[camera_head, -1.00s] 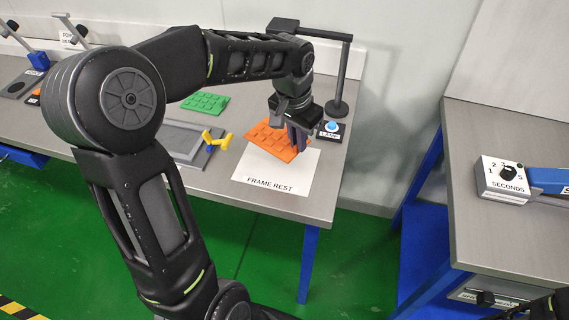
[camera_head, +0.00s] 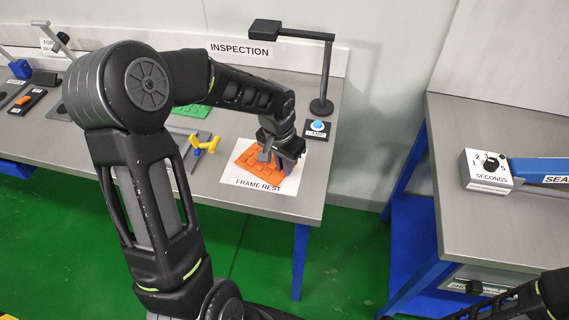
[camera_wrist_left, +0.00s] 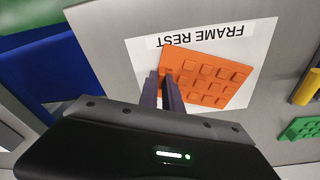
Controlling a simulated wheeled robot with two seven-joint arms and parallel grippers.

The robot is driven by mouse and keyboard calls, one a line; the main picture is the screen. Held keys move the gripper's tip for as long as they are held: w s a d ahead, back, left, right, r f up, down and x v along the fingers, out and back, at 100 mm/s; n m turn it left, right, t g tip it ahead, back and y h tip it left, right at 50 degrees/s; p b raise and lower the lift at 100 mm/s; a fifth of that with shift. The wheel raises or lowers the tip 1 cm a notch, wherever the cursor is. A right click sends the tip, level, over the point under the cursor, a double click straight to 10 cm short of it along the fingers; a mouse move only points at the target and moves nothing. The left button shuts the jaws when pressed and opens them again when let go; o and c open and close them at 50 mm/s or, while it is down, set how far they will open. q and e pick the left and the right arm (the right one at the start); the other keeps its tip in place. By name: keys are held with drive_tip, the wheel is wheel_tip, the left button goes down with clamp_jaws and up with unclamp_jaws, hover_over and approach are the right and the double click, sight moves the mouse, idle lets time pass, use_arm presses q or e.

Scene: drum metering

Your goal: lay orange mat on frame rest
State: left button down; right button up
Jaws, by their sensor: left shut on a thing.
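The orange mat (camera_head: 250,155) is a thin slab with raised squares. It is over the white sheet marked FRAME REST (camera_head: 233,183), inside the sheet's outline or nearly so. In the left wrist view the mat (camera_wrist_left: 210,80) covers much of the sheet (camera_wrist_left: 140,48) below the printed words. My left gripper (camera_head: 272,163) is shut on one edge of the mat, with its fingers (camera_wrist_left: 165,88) pointing down at the sheet. I cannot tell whether the mat touches the sheet. My right gripper is not clearly in view; only part of my right arm shows at the lower right.
A green mat (camera_head: 190,111) and a yellow-handled tool (camera_head: 208,145) lie left of the sheet. A lamp on a stand (camera_head: 321,104) and a blue LAMP button (camera_head: 318,126) stand behind it. Another bench with a SECONDS dial (camera_head: 490,170) is at right, across a gap.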

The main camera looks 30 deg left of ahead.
use_arm(q)
drive_tip(key=shift+f, duration=0.2)
drive_tip(key=c, duration=1.5)
unclamp_jaws()
drive_tip(key=shift+c, duration=0.2)
drive_tip(key=shift+r, duration=0.1)
wheel_tip(320, 180, up, 12)
drive_tip(key=s+b, duration=0.1)
drive_tip(key=s, duration=0.1)
